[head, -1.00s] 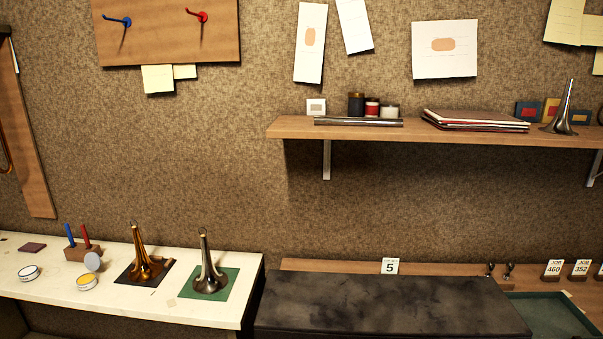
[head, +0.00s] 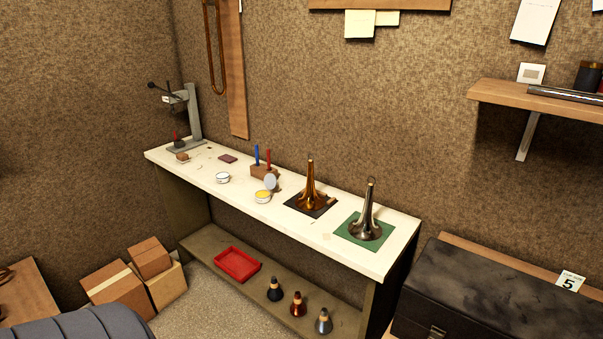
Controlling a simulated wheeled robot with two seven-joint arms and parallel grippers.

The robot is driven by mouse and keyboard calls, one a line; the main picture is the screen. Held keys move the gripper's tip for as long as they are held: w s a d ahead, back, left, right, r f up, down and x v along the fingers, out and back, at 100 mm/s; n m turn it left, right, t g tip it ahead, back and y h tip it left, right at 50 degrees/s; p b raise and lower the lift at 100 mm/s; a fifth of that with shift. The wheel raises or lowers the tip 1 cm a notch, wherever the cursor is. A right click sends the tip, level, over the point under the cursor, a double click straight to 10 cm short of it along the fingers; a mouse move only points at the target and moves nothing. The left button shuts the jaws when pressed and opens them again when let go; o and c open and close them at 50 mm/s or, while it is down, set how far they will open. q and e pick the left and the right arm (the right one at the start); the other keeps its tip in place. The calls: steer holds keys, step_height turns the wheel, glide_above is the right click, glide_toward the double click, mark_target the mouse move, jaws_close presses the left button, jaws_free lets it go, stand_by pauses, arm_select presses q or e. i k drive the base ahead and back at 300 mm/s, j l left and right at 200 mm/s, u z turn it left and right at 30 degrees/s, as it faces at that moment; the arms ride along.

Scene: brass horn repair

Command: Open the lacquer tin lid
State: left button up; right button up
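Two small round tins stand on the white bench top (head: 328,247). One tin (head: 263,197) shows a yellow top, and a grey round disc (head: 270,181) stands upright just behind it; I cannot tell whether this disc is its raised lid. The other tin (head: 222,178) is white-topped, farther left, and looks closed. I cannot read which one holds lacquer. Neither of my grippers is in view.
A brass bell (head: 311,192) on a dark mat and a silver bell (head: 367,220) on a green mat stand right of the tins. A wooden block (head: 262,172) holds blue and red sticks behind them. A black case (head: 480,295) is at the lower right. Cardboard boxes (head: 120,290) lie on the floor at left.

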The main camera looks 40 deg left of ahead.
mark_target(270, 180)
steer(key=j+z, duration=0.25)
steer(key=j, duration=0.25)
steer(key=k+j+z, duration=0.1)
steer(key=j+z, duration=0.2)
steer(key=j, duration=0.2)
steer(key=k+j+z, duration=0.1)
steer(key=j+z, duration=0.15)
steer(key=j, duration=0.3)
